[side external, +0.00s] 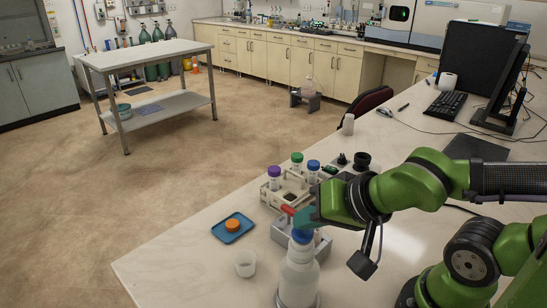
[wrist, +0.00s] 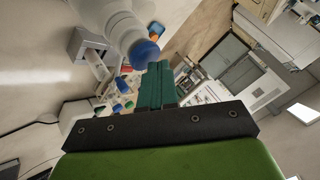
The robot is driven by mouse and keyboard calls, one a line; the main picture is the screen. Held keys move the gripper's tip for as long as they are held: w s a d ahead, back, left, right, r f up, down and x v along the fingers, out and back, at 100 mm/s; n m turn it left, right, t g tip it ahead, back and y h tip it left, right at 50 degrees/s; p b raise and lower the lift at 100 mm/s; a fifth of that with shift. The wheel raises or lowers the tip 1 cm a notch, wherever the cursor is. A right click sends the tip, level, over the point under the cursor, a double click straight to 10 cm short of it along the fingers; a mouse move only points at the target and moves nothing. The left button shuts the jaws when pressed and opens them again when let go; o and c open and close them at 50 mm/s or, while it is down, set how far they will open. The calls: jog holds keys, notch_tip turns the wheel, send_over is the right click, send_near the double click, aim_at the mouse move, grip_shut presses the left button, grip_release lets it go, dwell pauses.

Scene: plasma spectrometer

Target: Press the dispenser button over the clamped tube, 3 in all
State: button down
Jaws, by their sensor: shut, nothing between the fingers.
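The dispenser is a white bottle (side external: 298,278) with a blue top (side external: 302,236) at the front of the bench. In the wrist view, its white body (wrist: 118,20) and blue button end (wrist: 143,53) are close to my fingertips. My gripper (side external: 300,217) has teal fingers, shut and empty, just above the blue top; I cannot tell whether they touch it. The fingers also show in the wrist view (wrist: 158,68). A grey clamp block (side external: 285,234) stands behind the bottle, with a red part (side external: 288,210) beside my fingers. The clamped tube is mostly hidden.
A rack (side external: 270,196) holds tubes with purple, green and blue caps behind the clamp. A blue tray (side external: 222,236) with an orange cap (side external: 232,225) and a white cup (side external: 245,263) stand to the left. The bench's front left is clear.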

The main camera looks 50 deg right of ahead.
jog(key=shift+r, duration=1.2)
jog(key=shift+r, duration=0.1)
jog(key=shift+r, duration=2.4)
notch_tip(320, 180, up, 4)
jog(key=shift+f, duration=0.1)
dwell(0.5)
jog(key=shift+f, duration=0.15)
send_over(309, 232)
jog(key=shift+f, duration=4.25)
